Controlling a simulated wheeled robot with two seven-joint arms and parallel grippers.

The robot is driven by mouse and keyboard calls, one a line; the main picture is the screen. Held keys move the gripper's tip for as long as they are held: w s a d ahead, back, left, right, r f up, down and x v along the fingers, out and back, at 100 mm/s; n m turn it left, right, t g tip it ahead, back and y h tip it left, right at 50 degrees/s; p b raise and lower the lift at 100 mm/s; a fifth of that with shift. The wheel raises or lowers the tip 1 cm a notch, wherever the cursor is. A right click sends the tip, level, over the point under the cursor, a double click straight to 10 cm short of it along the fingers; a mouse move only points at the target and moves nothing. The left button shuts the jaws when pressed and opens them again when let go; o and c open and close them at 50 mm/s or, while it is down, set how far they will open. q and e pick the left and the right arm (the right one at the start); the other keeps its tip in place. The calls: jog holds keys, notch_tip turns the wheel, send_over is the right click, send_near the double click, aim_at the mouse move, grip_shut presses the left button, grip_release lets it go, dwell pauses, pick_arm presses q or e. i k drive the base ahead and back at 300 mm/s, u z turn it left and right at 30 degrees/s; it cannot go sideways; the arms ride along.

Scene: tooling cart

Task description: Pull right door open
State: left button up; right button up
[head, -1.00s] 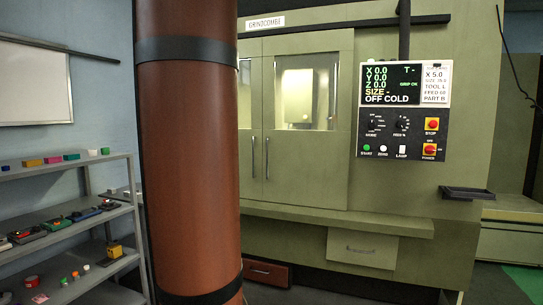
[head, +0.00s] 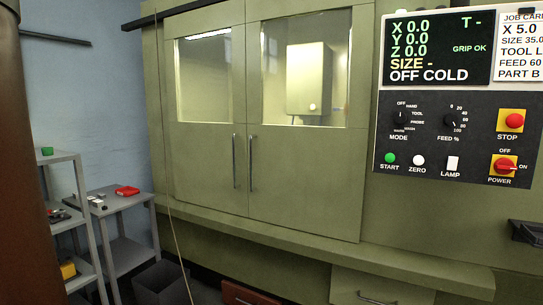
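The green machine has two doors side by side. The right door (head: 305,178) has a window and a vertical bar handle (head: 251,163) at its left edge. The left door (head: 205,160) has its own bar handle (head: 235,161) close beside it. Both doors look shut, with their edges meeting between the handles. Through the right window a pale box-shaped part (head: 309,78) shows inside. Neither of my grippers is in the head view.
A control panel (head: 450,140) with screen, knobs and buttons stands right of the doors. A ledge (head: 400,262) runs below them. A brown column (head: 14,170) fills the left edge. Grey shelves (head: 125,200) and a dark bin (head: 160,285) stand at left. A thin cable hangs before the left door.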

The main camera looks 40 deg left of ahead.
aim_at(311, 179)
jog(key=i, duration=1.8)
jog(key=u, duration=3.05)
jog(key=i, duration=1.1)
jog(key=z, duration=2.05)
